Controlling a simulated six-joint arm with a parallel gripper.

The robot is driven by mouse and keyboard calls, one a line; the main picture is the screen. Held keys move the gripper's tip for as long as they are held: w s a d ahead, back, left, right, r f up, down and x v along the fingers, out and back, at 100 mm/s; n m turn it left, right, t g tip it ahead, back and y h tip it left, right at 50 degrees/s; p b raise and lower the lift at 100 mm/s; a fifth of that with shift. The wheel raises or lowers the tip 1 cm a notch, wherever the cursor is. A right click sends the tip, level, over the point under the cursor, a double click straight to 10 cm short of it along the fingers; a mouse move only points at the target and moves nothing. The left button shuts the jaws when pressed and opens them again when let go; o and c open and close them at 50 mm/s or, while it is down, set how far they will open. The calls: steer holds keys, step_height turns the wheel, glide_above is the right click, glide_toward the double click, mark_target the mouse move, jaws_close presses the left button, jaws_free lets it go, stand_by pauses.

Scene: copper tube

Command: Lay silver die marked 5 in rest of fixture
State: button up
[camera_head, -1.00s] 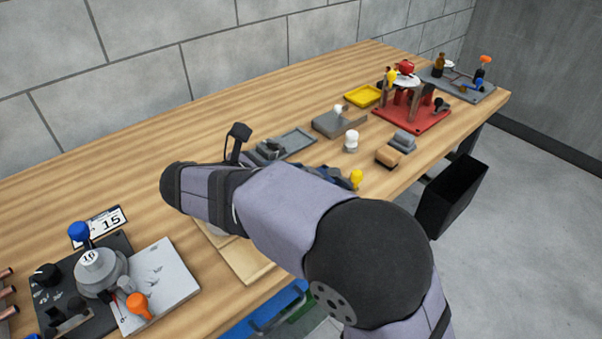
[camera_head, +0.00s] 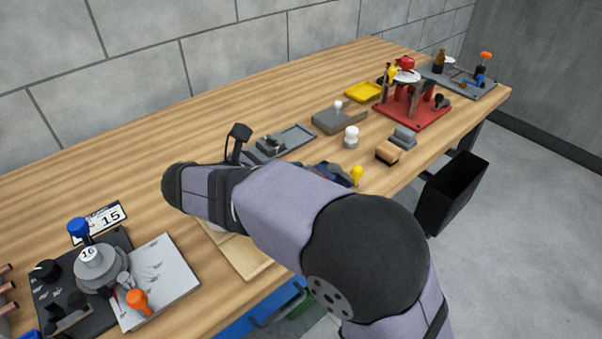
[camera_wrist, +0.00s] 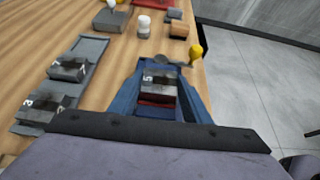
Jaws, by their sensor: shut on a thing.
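The silver die marked 5 (camera_wrist: 158,80) shows in the middle of the wrist view, its number on the left of the face. It is within or just above the blue fixture (camera_wrist: 122,100), between its two side walls; I cannot tell whether it touches the rest. A dark red part shows just below the die. My gripper (camera_wrist: 158,97) is shut on the die; its fingertips are hard to make out. In the head view my arm hides the gripper, the die and most of the fixture (camera_head: 328,172).
A grey tray (camera_wrist: 88,50) with other numbered dies lies left of the fixture. A yellow knob (camera_wrist: 196,51) stands at the fixture's far right. A white-topped piece (camera_head: 351,137) and a brown block (camera_head: 389,152) stand beyond. The table's edge is close on the right.

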steer(key=shift+f, duration=0.6)
steer(key=o, duration=1.6)
steer(key=shift+o, duration=0.2)
steer(key=shift+v, duration=3.65)
